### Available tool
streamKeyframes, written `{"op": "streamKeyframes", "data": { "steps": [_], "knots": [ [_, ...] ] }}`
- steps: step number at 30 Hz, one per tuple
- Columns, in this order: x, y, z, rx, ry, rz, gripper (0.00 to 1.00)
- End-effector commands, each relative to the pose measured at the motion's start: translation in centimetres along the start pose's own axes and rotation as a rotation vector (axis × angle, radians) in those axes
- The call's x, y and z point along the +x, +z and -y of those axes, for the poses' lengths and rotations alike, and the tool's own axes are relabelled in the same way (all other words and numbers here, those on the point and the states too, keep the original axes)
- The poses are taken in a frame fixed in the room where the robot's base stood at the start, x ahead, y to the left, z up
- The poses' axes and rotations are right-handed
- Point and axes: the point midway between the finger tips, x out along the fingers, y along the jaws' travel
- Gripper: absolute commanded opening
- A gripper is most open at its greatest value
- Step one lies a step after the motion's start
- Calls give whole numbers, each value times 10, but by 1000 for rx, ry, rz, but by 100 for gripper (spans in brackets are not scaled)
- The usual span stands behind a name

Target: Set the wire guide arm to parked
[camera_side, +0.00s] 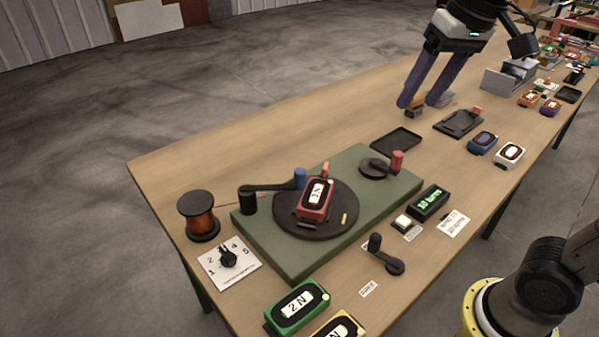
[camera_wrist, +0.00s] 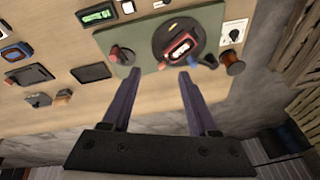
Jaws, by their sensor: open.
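In the side view the black arm with a blue knob (camera_side: 300,178), which looks like the wire guide arm, runs from a black post (camera_side: 248,200) at the left of the green base (camera_side: 275,253). Its knob end is at the turntable's rim. The blue knob (camera_wrist: 191,62) also shows small in the wrist view, beyond the right fingertip. My gripper (camera_side: 422,101) has its two purple fingers apart, with nothing between them. It is well away from the arm, toward the table's far right; the wrist view also shows the open fingers (camera_wrist: 158,74).
A round black turntable (camera_side: 345,222) carries a red device (camera_side: 314,200). A red-handled crank (camera_side: 397,161) and a copper spool (camera_side: 197,212) flank it. A black lever (camera_side: 388,255) stands in front. A small brown block (camera_side: 414,112) lies near my fingertips. The table's back left is clear.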

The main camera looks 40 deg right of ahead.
Motion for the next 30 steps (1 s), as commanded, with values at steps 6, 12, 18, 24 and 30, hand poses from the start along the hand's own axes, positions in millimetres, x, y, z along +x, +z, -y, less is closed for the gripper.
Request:
{"op": "streamKeyframes", "data": {
  "steps": [6, 12, 18, 24, 30],
  "knots": [
    [22, -65, 52, 25, 33, 109, 60],
    [69, -103, 98, 4, 67, 194, 60],
    [117, -113, 125, -36, 94, 256, 60],
    [138, -106, 130, -53, 110, 289, 60],
    [164, -97, 126, -53, 111, 291, 60]
  ]
}}
